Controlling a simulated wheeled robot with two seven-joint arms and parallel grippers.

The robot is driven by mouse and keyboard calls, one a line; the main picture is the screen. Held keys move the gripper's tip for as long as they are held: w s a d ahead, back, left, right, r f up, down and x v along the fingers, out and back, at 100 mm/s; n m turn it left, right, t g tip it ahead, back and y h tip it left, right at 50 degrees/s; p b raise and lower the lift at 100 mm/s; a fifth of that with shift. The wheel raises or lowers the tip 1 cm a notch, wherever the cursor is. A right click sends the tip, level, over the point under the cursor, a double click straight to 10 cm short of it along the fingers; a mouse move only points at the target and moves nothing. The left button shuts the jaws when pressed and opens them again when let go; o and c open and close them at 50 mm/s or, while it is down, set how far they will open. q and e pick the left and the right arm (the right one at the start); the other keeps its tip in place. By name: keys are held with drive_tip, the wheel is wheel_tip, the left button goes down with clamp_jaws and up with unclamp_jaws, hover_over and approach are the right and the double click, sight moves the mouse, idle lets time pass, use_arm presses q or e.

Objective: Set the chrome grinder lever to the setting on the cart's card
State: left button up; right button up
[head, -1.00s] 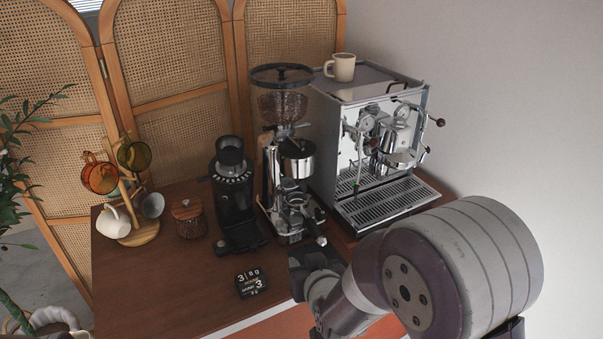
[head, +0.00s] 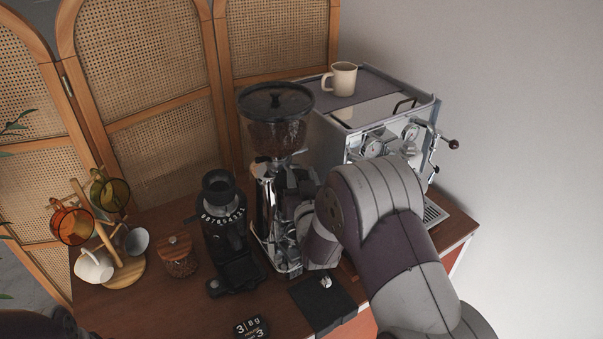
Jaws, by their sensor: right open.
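The chrome grinder (head: 267,190) stands in the middle of the cart, with a dark-lidded bean hopper (head: 276,115) on top. My right arm covers much of its front, and its lever cannot be made out. My right gripper (head: 292,182) is at the grinder's upper front, just below the hopper; its fingers are mostly hidden and I cannot tell whether they touch. The small black card (head: 250,328) lies at the cart's front edge, partly cut off, with white figures including "3", "18g" and a lower "3". My left gripper is not in view.
A black grinder (head: 228,235) with a numbered collar stands left of the chrome one. The espresso machine (head: 345,125) with a cream mug (head: 340,80) is at right. A dark mat (head: 322,302) lies in front.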

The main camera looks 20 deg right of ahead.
drive_tip(key=shift+s+r, duration=0.15)
drive_tip(key=shift+s, duration=0.05)
clamp_jaws()
drive_tip(key=a+b, duration=0.1)
drive_tip(key=b, duration=0.1)
drive_tip(key=shift+a+f+b, duration=0.35)
drive_tip(key=shift+f, duration=0.05)
drive_tip(key=shift+s+a+r, duration=0.1)
drive_tip(key=shift+a+r, duration=0.05)
drive_tip(key=shift+a, duration=0.2)
drive_tip(key=shift+a+r, duration=0.1)
drive_tip(key=shift+r, duration=0.1)
unclamp_jaws()
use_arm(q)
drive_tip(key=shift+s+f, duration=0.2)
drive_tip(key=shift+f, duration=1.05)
